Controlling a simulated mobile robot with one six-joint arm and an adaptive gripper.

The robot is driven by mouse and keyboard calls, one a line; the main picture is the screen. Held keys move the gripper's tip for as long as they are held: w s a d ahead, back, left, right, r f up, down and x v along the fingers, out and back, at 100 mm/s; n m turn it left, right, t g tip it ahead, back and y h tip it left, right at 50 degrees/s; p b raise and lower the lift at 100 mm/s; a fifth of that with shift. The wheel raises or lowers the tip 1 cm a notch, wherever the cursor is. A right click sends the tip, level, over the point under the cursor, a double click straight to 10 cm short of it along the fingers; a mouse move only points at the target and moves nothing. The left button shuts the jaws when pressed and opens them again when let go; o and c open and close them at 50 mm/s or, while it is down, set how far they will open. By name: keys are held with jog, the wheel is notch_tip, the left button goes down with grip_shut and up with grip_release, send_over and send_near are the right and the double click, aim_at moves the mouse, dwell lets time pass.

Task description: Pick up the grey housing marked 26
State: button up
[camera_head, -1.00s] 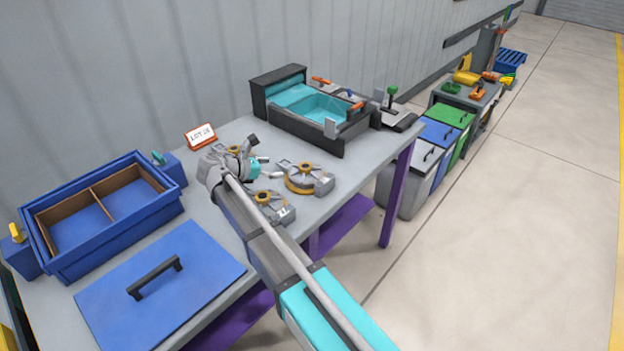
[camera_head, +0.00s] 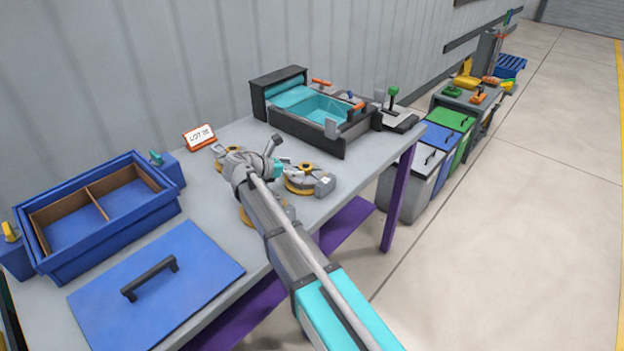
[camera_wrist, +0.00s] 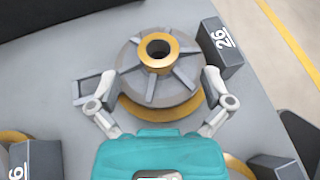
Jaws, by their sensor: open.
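The grey housing marked 26 (camera_wrist: 158,80) is in the middle of the wrist view. It is a round ribbed body with a yellow hub on top and a yellow ring below. Its dark side block (camera_wrist: 222,48) bears the white 26. In the head view this housing (camera_head: 302,177) appears as the right one of the group. My gripper (camera_wrist: 160,76) is open, with one finger on each side of the housing's body. I cannot tell whether the fingers touch it. In the head view my gripper (camera_head: 272,168) is partly hidden by my wrist.
Another housing (camera_wrist: 35,160) shows at the lower left, its mark cut off to a 6. A third housing (camera_head: 250,212) is partly behind my arm. A teal-lined machine (camera_head: 310,105) stands behind, a divided blue box (camera_head: 60,255) and blue lid (camera_head: 190,300) to the left.

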aim_at(309, 165)
jog(key=shift+b+x, duration=0.9)
jog(key=shift+x, duration=1.7)
jog(key=shift+r, duration=0.1)
grip_shut()
jog(key=shift+r, duration=0.2)
notch_tip(309, 165, up, 3)
jog(key=p, duration=0.3)
jog(key=s+d+r+p, duration=0.7)
jog(key=d+r+p, duration=0.2)
jog(key=d, duration=0.3)
jog(key=shift+r+p, duration=0.35)
jog(key=shift+p, duration=0.2)
